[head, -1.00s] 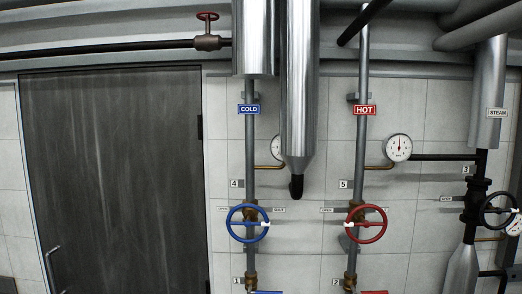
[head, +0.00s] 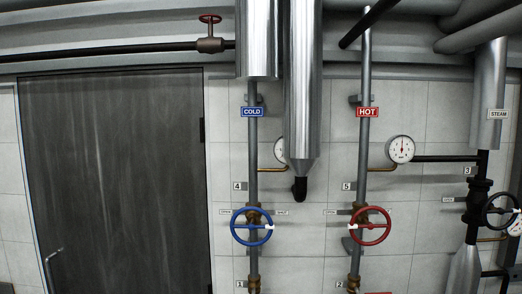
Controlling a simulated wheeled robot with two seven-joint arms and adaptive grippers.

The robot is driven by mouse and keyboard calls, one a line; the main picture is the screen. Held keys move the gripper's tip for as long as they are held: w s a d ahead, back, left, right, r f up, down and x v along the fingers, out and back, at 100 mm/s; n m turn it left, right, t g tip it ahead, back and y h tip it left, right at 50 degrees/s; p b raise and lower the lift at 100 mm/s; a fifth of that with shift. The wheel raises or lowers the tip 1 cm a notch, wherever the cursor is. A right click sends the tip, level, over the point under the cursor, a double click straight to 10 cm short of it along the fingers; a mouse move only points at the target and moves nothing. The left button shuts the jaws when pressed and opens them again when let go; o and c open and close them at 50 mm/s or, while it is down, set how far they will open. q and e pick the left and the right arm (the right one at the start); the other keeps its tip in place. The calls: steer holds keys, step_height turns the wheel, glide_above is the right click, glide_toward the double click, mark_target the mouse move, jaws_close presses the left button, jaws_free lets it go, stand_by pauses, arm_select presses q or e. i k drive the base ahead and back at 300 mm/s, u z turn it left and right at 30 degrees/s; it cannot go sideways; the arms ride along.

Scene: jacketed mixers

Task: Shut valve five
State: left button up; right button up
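Valve five is a red handwheel (head: 384,240) on the grey vertical hot pipe (head: 363,150), below the red HOT sign (head: 367,112). The number plate 5 (head: 347,186) is beside the pipe, just above the wheel. The wheel has a white mark (head: 354,227) on its left side, toward a small label plate (head: 331,212) whose text looks like OPEN. A plate on the wheel's right side cannot be made out. Neither of my grippers shows in the head view.
A blue handwheel (head: 235,236) by plate 4 is on the cold pipe to the left. A black steam handwheel (head: 487,219) is at the right. A gauge (head: 401,149) is right of the hot pipe. A metal cylinder (head: 303,90) hangs between the pipes. A dark door (head: 110,170) fills the left.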

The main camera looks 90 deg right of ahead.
mark_target(370, 225)
steer(key=z, duration=0.05)
steer(key=i, duration=0.6)
steer(key=z, duration=3.55)
